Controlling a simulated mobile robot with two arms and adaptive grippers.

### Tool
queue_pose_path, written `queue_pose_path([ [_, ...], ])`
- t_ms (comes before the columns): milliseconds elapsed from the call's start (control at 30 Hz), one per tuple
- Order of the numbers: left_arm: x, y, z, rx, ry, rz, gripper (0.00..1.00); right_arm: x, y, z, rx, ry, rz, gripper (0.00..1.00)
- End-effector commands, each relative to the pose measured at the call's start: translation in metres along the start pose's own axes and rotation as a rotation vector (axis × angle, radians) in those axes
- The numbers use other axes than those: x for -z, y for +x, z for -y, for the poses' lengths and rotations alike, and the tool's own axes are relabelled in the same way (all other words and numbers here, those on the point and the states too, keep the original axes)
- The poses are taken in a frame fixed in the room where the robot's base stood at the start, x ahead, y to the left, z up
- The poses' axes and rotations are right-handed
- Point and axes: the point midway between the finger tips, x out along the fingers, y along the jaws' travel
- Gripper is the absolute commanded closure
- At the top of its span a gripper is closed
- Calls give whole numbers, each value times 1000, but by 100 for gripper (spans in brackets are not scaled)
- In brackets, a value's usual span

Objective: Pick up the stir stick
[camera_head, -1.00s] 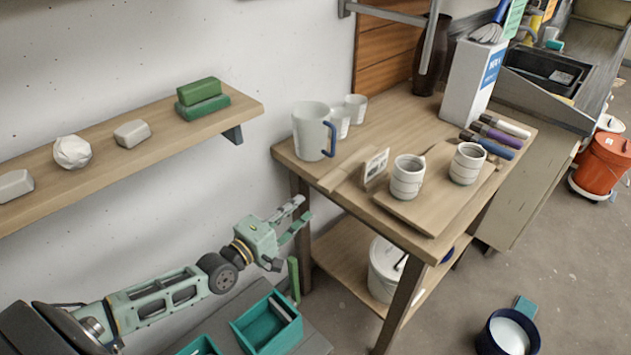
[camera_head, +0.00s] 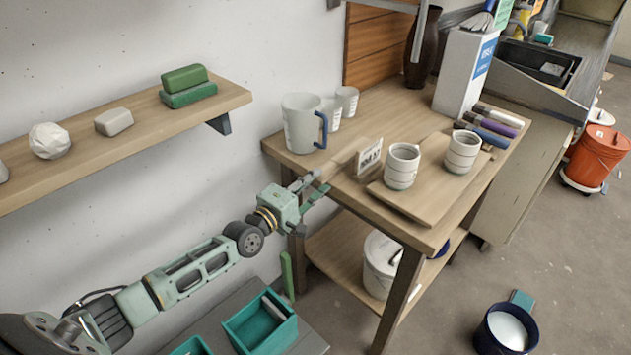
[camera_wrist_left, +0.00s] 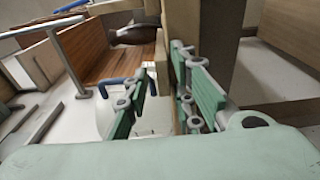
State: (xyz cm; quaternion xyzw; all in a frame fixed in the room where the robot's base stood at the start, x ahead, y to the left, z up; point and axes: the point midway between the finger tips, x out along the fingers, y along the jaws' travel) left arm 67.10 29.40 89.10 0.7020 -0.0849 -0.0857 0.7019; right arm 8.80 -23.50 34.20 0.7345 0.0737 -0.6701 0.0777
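The stir stick (camera_head: 340,167) is a flat pale wooden strip lying at the front left edge of the worktable (camera_head: 405,228), beside a small white label card. My left gripper (camera_head: 318,188) is at this table edge, by the stick's near end. Its green fingers stand apart in the left wrist view (camera_wrist_left: 165,105), with a pale wooden strip (camera_wrist_left: 172,85) between them, closer to the right-hand finger. I cannot tell whether a finger touches it. Part of the stick's near end is hidden by the fingers. My right gripper is not in view.
A white pitcher with a blue handle (camera_head: 300,125) stands behind the stick. Two ringed cups (camera_head: 402,168) (camera_head: 462,154) stand on a board to its right. A white bucket (camera_head: 380,265) is on the lower shelf. A teal bin (camera_head: 262,325) is below my left arm.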

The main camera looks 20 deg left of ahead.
Motion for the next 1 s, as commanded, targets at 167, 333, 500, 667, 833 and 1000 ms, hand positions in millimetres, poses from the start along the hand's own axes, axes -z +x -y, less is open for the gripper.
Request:
queue_pose_path([
  [167,0,1,-1,0,0,0,77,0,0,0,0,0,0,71],
  [333,0,0,-1,0,0,0,81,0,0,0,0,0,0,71],
  [500,0,0,0,0,0,0,88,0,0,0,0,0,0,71],
  [667,0,0,-1,-1,0,0,95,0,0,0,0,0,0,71],
  [833,0,0,-1,-1,0,0,100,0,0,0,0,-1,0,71],
  [1000,0,0,-1,-1,0,0,100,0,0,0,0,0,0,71],
])
